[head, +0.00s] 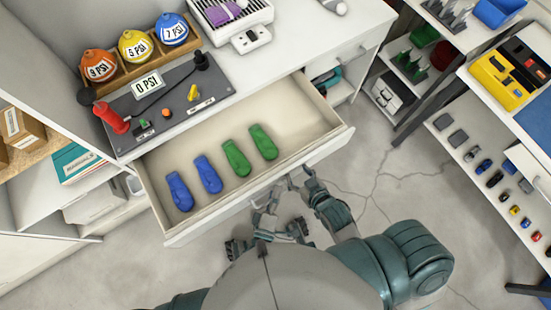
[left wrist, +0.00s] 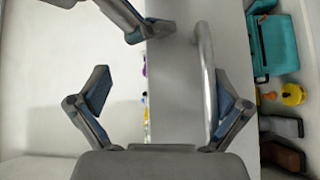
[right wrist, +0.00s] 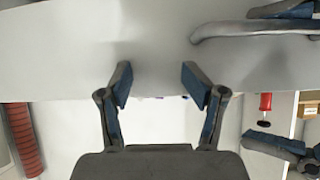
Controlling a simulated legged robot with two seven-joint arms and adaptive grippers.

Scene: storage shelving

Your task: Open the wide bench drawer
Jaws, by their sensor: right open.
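The wide bench drawer (head: 318,148) is pulled out from under the white bench, with its inside showing. Two blue and two green objects (head: 236,158) lie in it. The drawer's bar handle (left wrist: 206,75) shows in the left wrist view and at the top right of the right wrist view (right wrist: 245,28). My left gripper (head: 264,212) is open at the drawer front; in the left wrist view the handle lies between its fingers (left wrist: 168,98), close to the right one. My right gripper (head: 298,180) is open and empty beside the handle, near the drawer front; its fingers (right wrist: 158,88) are apart.
A teal case (head: 326,80) sits on a shelf right of the drawer. Shelving with small items (head: 500,185) stands at the right. Cracked floor (head: 375,180) between is clear.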

